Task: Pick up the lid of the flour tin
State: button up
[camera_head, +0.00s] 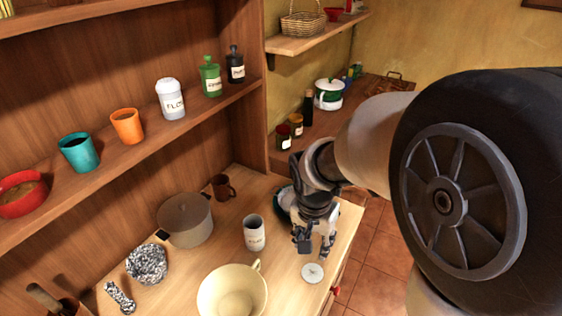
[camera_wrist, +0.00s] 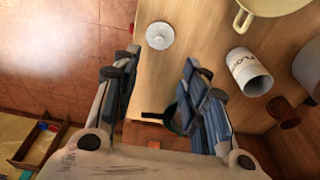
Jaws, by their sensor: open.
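The lid (camera_head: 312,272) is a small pale disc with a knob, lying flat on the wooden counter near its right edge. It also shows in the wrist view (camera_wrist: 160,36), ahead of the fingertips. My gripper (camera_head: 315,246) is open and empty, above the counter just behind the lid. In the wrist view its fingers (camera_wrist: 155,78) are spread wide, touching nothing that I can see.
A cream pot (camera_head: 232,292) stands left of the lid. A grey pot (camera_head: 186,220), a brown mug (camera_head: 223,187) and a speckled bowl (camera_head: 147,264) are farther left. A similar lidded white tin (camera_head: 170,100) is on the shelf. A green-rimmed dish is partly hidden behind my gripper.

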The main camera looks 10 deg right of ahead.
jog(key=b, duration=0.4)
send_over(313, 268)
jog(key=s+a, duration=0.1)
jog(key=s, duration=0.1)
jog(key=f, duration=1.2)
jog(key=shift+w+f, duration=0.2)
jog(key=shift+w, duration=0.05)
jog(key=shift+w+d+f+b, duration=0.15)
jog(key=shift+w+f+b, duration=0.15)
jog(key=shift+f, duration=0.55)
jog(key=shift+w+d+f+b, duration=0.2)
jog(key=shift+f+b, duration=0.2)
jog(key=shift+f, duration=0.5)
jog(key=shift+w+d+f+b, duration=0.15)
jog(key=shift+w+f+b, duration=0.15)
jog(key=shift+f, duration=0.55)
jog(key=shift+r, duration=0.1)
grip_shut()
